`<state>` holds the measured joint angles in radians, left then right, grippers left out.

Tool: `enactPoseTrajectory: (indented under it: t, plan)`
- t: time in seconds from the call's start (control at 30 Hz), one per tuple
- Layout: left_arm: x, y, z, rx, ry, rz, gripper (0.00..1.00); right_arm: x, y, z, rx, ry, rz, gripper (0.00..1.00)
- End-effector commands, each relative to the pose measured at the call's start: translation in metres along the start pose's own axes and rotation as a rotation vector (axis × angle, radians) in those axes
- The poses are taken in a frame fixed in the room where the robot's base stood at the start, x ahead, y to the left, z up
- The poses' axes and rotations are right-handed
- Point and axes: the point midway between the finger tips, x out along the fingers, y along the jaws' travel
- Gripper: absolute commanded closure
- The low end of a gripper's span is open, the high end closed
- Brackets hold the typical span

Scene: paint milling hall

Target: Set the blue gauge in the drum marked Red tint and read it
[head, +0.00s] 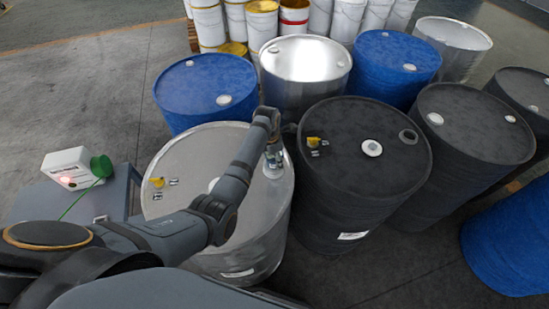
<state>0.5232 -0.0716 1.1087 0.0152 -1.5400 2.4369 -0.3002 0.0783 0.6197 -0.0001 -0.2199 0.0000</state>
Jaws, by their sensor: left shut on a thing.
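My left arm reaches over a silver drum (185,150) in front. My left gripper (273,162) is shut at the right side of that drum's lid, on a small pale thing that I cannot make out clearly. A black drum (345,195) stands just right of it, with a white cap (372,148) and an open-looking ring (408,137) on its lid. Both drums have a white label low on the side, too small to read, so I cannot tell which is Red tint. I cannot make out a blue gauge. My right gripper is not in view.
A white box (72,166) with a red light, a green round part (101,166) and a green cable stands at left. Blue drums (205,85), more black drums (465,120) and silver drums crowd behind and right. White pails (208,22) stand at the back.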

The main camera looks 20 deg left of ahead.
Motion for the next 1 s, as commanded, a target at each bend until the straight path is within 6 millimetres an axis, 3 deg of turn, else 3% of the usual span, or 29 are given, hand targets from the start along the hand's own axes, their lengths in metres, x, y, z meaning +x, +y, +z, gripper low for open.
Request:
enactPoseTrajectory:
  t: [0.47, 0.5, 0.6, 0.7, 1.0]
  plan:
    - [0.012, 0.001, -0.001, 0.000, -0.002, 0.002, 0.89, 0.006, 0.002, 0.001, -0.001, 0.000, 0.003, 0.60]
    - [0.012, 0.001, -0.001, 0.000, -0.002, 0.002, 0.44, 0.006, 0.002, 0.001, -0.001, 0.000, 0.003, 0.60]
    - [0.011, 0.001, -0.001, 0.000, -0.002, 0.001, 0.30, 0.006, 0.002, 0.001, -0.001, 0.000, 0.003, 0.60]
    - [0.011, 0.000, -0.001, 0.000, -0.001, 0.001, 0.20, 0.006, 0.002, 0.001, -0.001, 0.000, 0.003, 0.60]
    - [0.011, 0.000, -0.002, 0.000, 0.000, 0.001, 0.20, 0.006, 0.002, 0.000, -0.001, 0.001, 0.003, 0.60]
